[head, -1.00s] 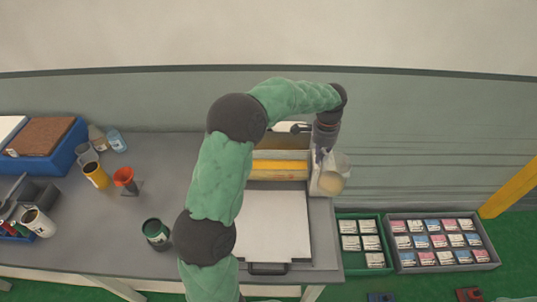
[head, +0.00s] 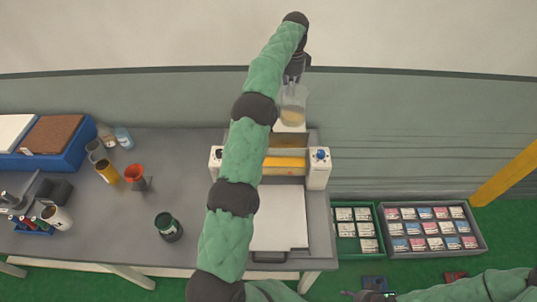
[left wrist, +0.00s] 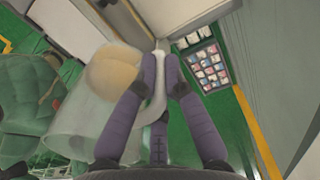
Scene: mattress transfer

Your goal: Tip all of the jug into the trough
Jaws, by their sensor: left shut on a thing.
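The clear jug (head: 293,98) holds a pale beige liquid and hangs just behind the roller machine, near its middle in the head view. My left gripper (head: 293,79) is shut on the jug's handle. In the left wrist view, the fingers (left wrist: 162,65) close on the pale handle, and the clear jug wall (left wrist: 75,120) with beige contents shows to the left. The jug looks close to upright; any slight tilt is hard to judge. The dark trough (head: 288,142) appears to lie behind the yellow roller, partly covered by my left arm. My right gripper (head: 372,294) is low at the bottom edge, its fingers unclear.
The machine has white end blocks (head: 318,168), a yellow roller (head: 284,162) and a white plate (head: 280,215). Boxed trays (head: 431,262) lie to the right.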

